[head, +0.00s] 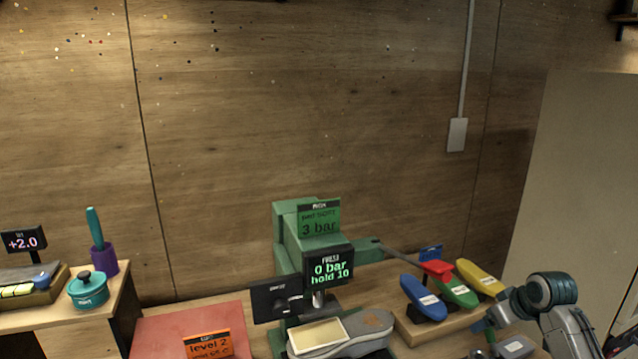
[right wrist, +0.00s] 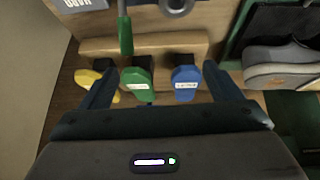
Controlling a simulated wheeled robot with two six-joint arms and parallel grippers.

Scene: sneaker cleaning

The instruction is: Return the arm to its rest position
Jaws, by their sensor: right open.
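My right arm (head: 555,310) comes in at the lower right of the head view, beside the wooden stand of colored pieces. In the right wrist view my right gripper (right wrist: 157,68) is open, its two dark fingers spread wide with nothing held between them. Beyond the fingers are a blue piece (right wrist: 186,84), a green piece (right wrist: 137,84) and a yellow piece (right wrist: 88,77); I cannot tell whether the fingers touch any of them. My left gripper is not in view.
A green press (head: 290,235) reads "0 bar hold 10"; a grey shoe (head: 372,325) with a cream block (head: 317,337) lies before it. The wooden stand (head: 412,333) is near my right arm. A red mat (head: 160,330) and teal pot (head: 88,290) are left.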

